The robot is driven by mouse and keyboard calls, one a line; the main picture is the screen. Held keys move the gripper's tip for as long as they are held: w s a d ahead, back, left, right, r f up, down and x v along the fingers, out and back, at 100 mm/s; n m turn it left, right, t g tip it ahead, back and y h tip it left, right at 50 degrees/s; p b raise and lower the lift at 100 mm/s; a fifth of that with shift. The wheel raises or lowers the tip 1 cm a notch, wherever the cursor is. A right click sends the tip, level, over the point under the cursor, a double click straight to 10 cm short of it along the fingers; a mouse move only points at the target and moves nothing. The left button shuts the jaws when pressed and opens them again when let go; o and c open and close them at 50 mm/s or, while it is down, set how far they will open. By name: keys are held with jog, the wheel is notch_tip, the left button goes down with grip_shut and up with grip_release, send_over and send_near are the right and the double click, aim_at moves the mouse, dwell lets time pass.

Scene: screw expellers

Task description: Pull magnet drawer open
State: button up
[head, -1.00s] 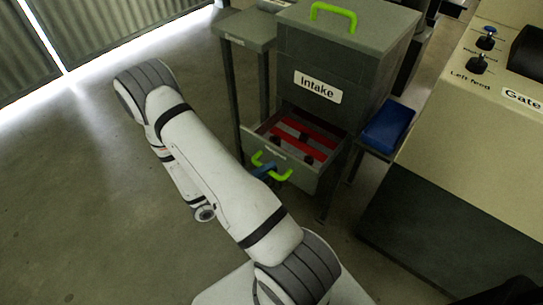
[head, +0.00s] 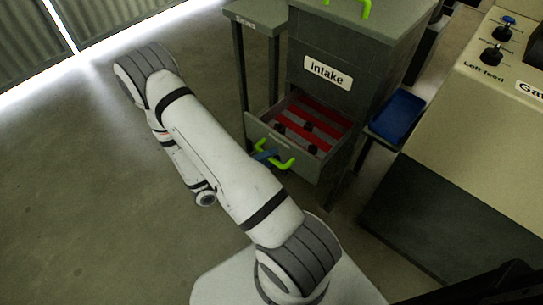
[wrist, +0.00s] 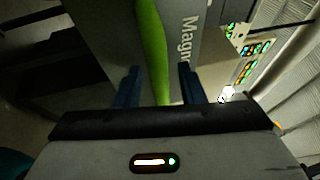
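The magnet drawer (head: 322,168) is a grey drawer low in the grey Intake cabinet (head: 345,48). It stands pulled out, with red bars (head: 301,131) and dark knobs inside. Its green handle (head: 285,164) is on the front face. My gripper (head: 265,156) is at this handle, mostly hidden behind my arm in the head view. In the wrist view, the green handle (wrist: 153,50) runs between the two blue fingers of my gripper (wrist: 158,86). A gap shows on both sides, so the fingers are around it but apart from it. Part of the label "Magn…" (wrist: 188,40) shows beside the handle.
A small grey table (head: 257,18) stands left of the cabinet. A blue tray (head: 397,117) is on its right. A beige control console (head: 462,125) with knobs stands further right, close to the drawer side. The floor (head: 75,190) on the left is clear.

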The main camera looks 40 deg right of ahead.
jog(key=p+v, duration=0.1)
jog(key=v, duration=0.7)
jog(key=shift+d, duration=0.1)
dwell(0.4)
jog(key=s+a+r+m+t+y+p, duration=0.2)
jog(key=r+m+y+p, duration=0.4)
jog(key=r+m, duration=0.5)
jog(key=s+a+r+m+t+y+p, duration=0.1)
jog(key=r+m+y+p, duration=0.6)
jog(key=r, duration=1.3)
jog(key=s+a+r+m+t+y+p, duration=0.2)
jog(key=r+m+y+p, duration=0.4)
jog(key=r+m+p, duration=0.4)
notch_tip(320, 180, up, 7)
jog(key=a+m, duration=0.1)
jog(key=m, duration=0.4)
jog(key=shift+s+a+f+t+y, duration=0.25)
jog(key=shift+s+t+y, duration=0.05)
jog(key=shift+t+y, duration=0.1)
